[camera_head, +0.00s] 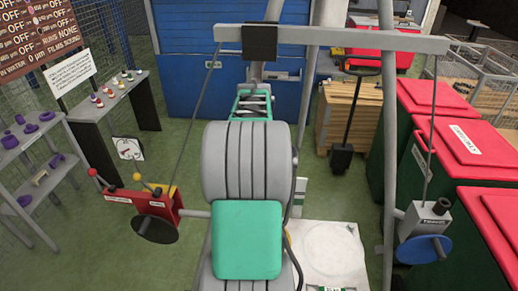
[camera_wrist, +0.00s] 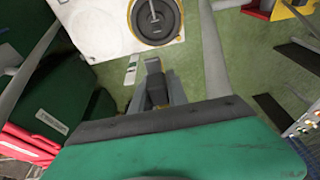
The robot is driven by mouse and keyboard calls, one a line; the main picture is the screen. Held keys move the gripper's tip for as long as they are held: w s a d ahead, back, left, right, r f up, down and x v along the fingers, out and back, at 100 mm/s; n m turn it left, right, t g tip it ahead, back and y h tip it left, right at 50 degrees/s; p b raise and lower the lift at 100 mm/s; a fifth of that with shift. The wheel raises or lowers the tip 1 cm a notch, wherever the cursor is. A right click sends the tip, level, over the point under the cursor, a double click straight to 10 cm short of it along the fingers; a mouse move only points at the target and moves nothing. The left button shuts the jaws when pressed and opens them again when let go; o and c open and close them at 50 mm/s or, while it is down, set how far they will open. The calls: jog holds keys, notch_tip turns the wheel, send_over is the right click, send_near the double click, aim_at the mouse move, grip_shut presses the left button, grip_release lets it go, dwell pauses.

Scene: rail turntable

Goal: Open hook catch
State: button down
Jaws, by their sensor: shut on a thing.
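My gripper (camera_wrist: 155,88) shows in the middle of the wrist view, its grey fingers close together. It is shut on a small dark piece (camera_wrist: 155,70). I cannot tell for certain whether this piece is the hook catch. In the head view my own arm fills the middle and the fingers cannot be made out. No hook catch can be clearly picked out there.
A red box (camera_head: 158,206) with small levers stands left, and a grey box with a blue disc (camera_head: 425,249) right. A grey crossbar (camera_head: 390,41) spans above. Red-lidded green bins (camera_head: 472,142) line the right; shelves (camera_head: 103,108) stand left.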

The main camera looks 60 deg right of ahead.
dwell(0.4)
jog(key=c, duration=1.3)
grip_release()
jog(key=b+v, duration=0.2)
jog(key=v, duration=0.5)
jog(key=shift+r, duration=0.4)
